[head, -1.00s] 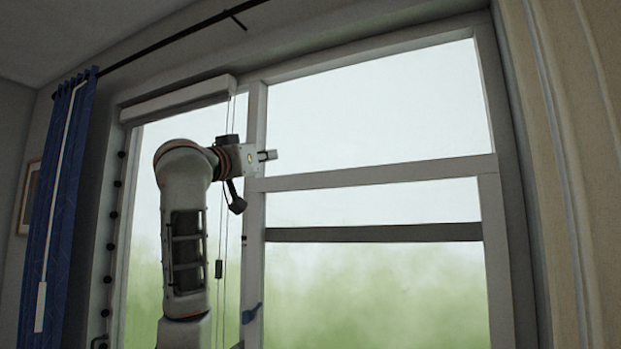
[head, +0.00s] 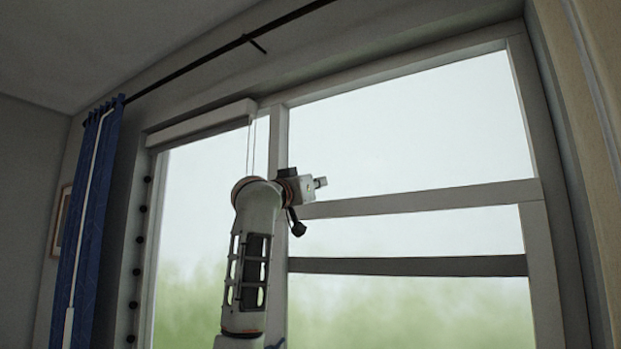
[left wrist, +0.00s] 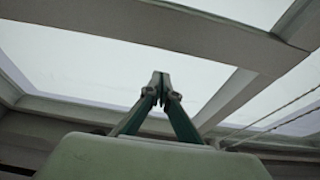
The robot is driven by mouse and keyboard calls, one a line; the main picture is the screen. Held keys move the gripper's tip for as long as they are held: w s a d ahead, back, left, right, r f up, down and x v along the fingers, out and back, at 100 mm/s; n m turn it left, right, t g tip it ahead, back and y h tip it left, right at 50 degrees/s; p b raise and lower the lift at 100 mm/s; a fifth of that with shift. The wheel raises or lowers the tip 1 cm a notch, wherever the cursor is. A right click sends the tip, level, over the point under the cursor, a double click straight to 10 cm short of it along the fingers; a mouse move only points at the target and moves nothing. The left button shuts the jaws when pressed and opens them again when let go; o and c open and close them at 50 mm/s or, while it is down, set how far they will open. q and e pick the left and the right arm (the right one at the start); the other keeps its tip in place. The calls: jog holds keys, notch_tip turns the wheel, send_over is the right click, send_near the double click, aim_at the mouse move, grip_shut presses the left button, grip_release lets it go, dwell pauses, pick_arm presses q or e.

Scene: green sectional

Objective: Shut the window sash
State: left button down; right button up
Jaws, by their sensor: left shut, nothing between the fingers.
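The window sash shows in the head view as the lower, nearer frame, with a pale top rail (head: 430,198) and a right stile (head: 541,265). Its top rail stands well above a darker crossbar (head: 410,266) behind it, so the sash is raised. Its bottom edge is out of view. My left gripper (head: 321,182) is just above the rail's left end in the picture; I cannot tell if it touches. In the left wrist view its fingertips (left wrist: 160,80) meet, shut and empty, against window bars and bright panes. My right gripper is not in view.
A blue curtain (head: 90,210) hangs at the left below a dark rod (head: 215,58). A white blind headrail (head: 200,123) with thin cords is above the left pane. A beige curtain (head: 600,60) borders the right. My left arm covers part of the centre post.

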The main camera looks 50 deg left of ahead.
pick_arm(q)
jog(key=shift+s+f, duration=0.1)
jog(key=shift+f, duration=1.8)
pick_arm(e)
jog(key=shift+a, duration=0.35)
